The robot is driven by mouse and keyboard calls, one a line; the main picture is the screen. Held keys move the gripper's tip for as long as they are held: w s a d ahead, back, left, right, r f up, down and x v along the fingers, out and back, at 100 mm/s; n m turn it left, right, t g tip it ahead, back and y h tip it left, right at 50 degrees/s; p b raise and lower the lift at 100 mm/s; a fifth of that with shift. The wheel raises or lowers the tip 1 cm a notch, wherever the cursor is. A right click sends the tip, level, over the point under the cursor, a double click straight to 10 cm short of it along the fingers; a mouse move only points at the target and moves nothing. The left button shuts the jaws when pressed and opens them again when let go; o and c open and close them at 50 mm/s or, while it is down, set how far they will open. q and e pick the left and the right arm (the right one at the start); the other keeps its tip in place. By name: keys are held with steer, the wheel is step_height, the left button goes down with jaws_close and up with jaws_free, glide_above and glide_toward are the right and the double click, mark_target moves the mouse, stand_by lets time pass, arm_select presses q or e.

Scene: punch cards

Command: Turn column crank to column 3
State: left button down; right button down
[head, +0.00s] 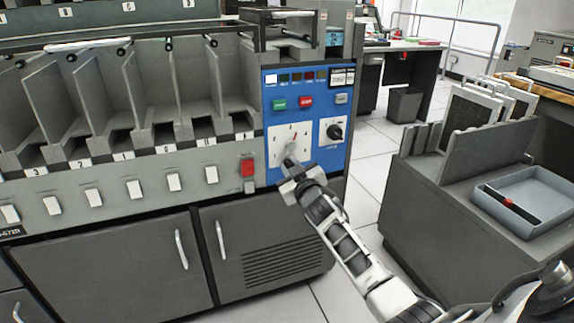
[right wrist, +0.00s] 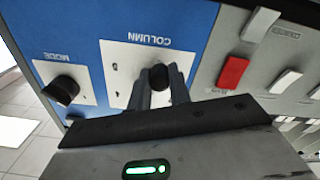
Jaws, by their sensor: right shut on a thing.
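The column crank's white number plate (head: 302,134) is on the blue control panel (head: 270,112) at the right end of the grey machine. My right gripper (head: 290,163) is at this plate and covers its lower part. In the right wrist view, the plate, lettered COLUMN (right wrist: 125,60), appears upside down. The crank's dark round knob (right wrist: 159,75) sits between the two fingers of my right gripper (right wrist: 160,88), which is shut on it. The number that the crank points to cannot be read. My left gripper is not in view.
The black MODE knob (head: 334,131) is just right of the column plate; it also shows in the right wrist view (right wrist: 62,90). A red switch (head: 247,168) is close on the left. Green and red buttons (head: 306,101) are above. A grey cabinet with a blue-grey tray (head: 545,190) stands right.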

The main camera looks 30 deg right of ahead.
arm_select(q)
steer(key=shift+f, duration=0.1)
arm_select(e)
steer(key=shift+s+d+f+n, duration=0.2)
steer(key=shift+d+n, duration=0.2)
steer(key=shift+n, duration=0.7)
steer(key=shift+s+d+f+n, duration=0.15)
steer(key=shift+d+n, duration=0.25)
steer(key=shift+n, duration=0.7)
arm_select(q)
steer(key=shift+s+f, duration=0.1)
arm_select(e)
steer(key=shift+w, duration=0.1)
steer(key=c, duration=1.3)
jaws_free()
steer(key=shift+r, duration=0.1)
arm_select(q)
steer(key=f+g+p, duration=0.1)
steer(key=p, duration=0.1)
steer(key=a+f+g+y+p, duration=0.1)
steer(key=p, duration=0.1)
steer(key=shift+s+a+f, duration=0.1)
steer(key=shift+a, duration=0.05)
arm_select(e)
steer(key=v, duration=1.6)
